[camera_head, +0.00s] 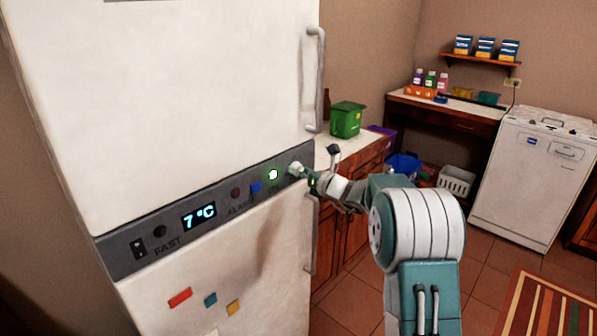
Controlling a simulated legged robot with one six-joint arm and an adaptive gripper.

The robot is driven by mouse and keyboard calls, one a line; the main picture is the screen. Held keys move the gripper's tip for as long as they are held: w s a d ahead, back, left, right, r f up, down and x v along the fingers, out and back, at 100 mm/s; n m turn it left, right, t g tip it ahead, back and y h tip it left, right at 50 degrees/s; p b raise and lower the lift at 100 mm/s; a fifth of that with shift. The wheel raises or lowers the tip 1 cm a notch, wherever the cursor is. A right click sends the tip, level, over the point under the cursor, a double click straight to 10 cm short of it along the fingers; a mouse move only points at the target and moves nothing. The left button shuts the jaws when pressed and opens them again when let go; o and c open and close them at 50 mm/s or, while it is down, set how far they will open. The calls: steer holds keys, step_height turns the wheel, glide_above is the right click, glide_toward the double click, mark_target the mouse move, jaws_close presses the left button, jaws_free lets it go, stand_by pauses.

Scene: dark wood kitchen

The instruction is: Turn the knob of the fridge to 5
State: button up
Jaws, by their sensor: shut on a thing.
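The white fridge (180,100) fills the left of the view, with a dark control strip (130,262) across its middle. The strip's display (199,215) reads 7°C in blue. The knob (295,169) is a small pale round piece at the right end of the strip, just right of a lit green light (273,174). My gripper (307,174) reaches in from the right and is shut on the knob. The fingers partly cover the knob, and its markings cannot be read.
Fridge handles (313,80) stick out at the right edge, above and below the strip. A wooden counter (362,155) with a green bin (347,119) stands close behind my arm. A white dishwasher (535,190) and a striped rug (545,300) are farther right. Tiled floor is clear between.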

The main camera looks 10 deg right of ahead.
steer(key=shift+f+m, duration=0.45)
steer(key=shift+m, duration=0.15)
steer(key=o, duration=1.1)
steer(key=shift+o, duration=0.2)
steer(key=shift+r, duration=0.3)
steer(key=v, duration=1.2)
